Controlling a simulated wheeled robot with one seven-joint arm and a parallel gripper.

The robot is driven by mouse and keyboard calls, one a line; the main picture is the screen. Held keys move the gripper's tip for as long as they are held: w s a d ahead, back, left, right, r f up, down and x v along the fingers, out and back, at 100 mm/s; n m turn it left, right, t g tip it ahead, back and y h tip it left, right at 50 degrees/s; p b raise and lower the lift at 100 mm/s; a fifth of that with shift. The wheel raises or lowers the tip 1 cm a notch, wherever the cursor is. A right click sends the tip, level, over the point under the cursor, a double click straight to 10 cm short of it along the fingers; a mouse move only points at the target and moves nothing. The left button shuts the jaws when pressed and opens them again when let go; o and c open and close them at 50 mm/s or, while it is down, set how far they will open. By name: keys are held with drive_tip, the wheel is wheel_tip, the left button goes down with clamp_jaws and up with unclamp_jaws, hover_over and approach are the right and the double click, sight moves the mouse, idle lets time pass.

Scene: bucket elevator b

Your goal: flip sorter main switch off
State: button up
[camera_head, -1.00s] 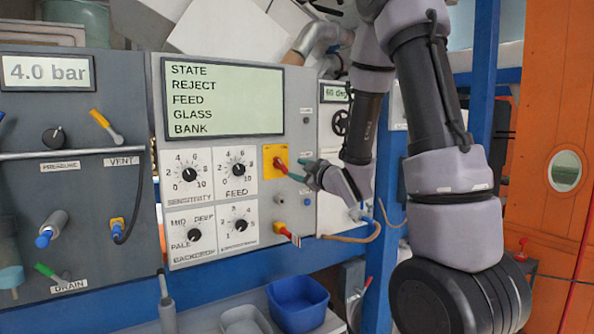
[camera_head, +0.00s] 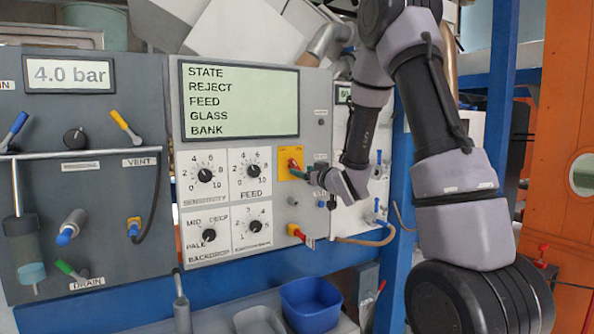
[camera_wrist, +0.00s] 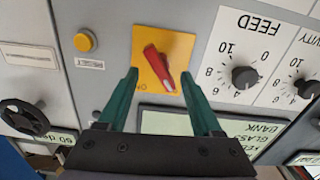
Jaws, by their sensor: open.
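The likely sorter main switch (camera_head: 291,163) is a red handle on a yellow square plate, right of the FEED dial on the grey panel. In the wrist view the red handle (camera_wrist: 158,66) stands out from the plate, slightly slanted. My gripper (camera_head: 300,171) is at the switch, and in the head view it partly covers the plate's right side. In the wrist view my gripper (camera_wrist: 160,74) is open, with one teal finger on each side of the handle. I cannot tell whether either finger touches it.
The panel carries several dials, including the FEED dial (camera_wrist: 244,77), and a screen (camera_head: 240,101). A yellow button (camera_wrist: 85,41) is near the switch. A blue bin (camera_head: 311,305) stands under the panel.

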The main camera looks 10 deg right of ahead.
sight(294, 167)
drive_tip(key=shift+x, duration=2.35)
